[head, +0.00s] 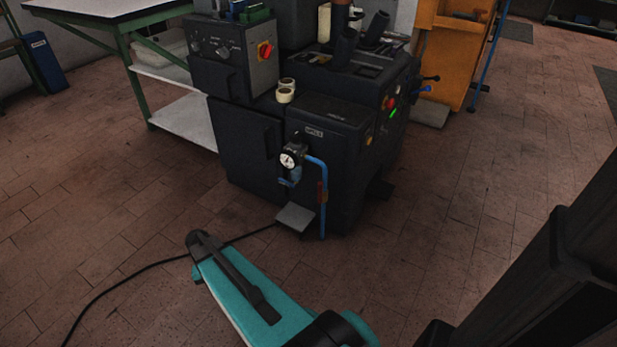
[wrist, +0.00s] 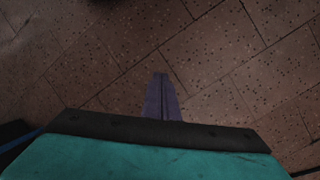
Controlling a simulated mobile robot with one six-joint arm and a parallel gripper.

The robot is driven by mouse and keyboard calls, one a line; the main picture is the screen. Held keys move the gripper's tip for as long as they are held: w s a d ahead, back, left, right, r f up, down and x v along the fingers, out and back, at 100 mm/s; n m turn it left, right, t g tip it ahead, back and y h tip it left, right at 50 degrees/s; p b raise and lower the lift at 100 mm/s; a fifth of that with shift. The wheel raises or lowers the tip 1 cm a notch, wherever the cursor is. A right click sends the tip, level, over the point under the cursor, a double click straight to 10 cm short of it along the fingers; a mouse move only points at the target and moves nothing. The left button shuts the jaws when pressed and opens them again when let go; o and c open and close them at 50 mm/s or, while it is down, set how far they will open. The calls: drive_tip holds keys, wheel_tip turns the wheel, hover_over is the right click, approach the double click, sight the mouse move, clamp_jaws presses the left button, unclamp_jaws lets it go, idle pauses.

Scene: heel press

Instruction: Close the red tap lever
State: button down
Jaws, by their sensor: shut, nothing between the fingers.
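The red tap lever (head: 321,193) is small and sits on the blue pipe (head: 323,220) at the front of the dark heel press (head: 340,130). It looks upright, roughly in line with the pipe, though it is too small to tell exactly. A round white gauge (head: 288,160) is to its upper left. My gripper (wrist: 161,77) shows in the wrist view, with its two fingers together and nothing between them. It is over bare floor tiles, away from the lever. In the head view I see my teal arm in the foreground, but cannot make out the fingers.
A grey pedal (head: 295,217) sticks out low at the press's front. A black cable (head: 150,265) runs across the floor. A green-framed table (head: 130,40) stands at the back left, an orange cabinet (head: 455,50) at the back right. The floor (head: 480,220) right of the press is clear.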

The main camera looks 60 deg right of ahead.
drive_tip(key=d+r+m+h+p, duration=0.2)
drive_tip(key=d+r+p, duration=0.1)
drive_tip(key=d+r, duration=0.6)
drive_tip(key=d+r+m+g+h+p, duration=0.1)
drive_tip(key=d+r+m+h+p, duration=0.1)
drive_tip(key=d+r, duration=0.8)
drive_tip(key=d+r+m+h+p, duration=0.2)
drive_tip(key=d+r, duration=0.7)
drive_tip(key=d, duration=1)
drive_tip(key=shift+w+d+r+m+g+p, duration=0.2)
drive_tip(key=shift+w+d+m+g+p, duration=0.2)
drive_tip(key=shift+m+p, duration=0.7)
drive_tip(key=shift+f, duration=0.15)
drive_tip(key=b, duration=0.4)
approach(320, 193)
wheel_tip(320, 193, down, 4)
drive_tip(key=w+d, duration=0.2)
drive_tip(key=d, duration=0.1)
drive_tip(key=shift+s+d+f, duration=0.1)
drive_tip(key=shift+s, duration=0.45)
drive_tip(key=shift+s+d+f, duration=0.1)
drive_tip(key=shift+s+f, duration=0.05)
drive_tip(key=shift+s, duration=0.4)
drive_tip(key=shift+a, duration=0.1)
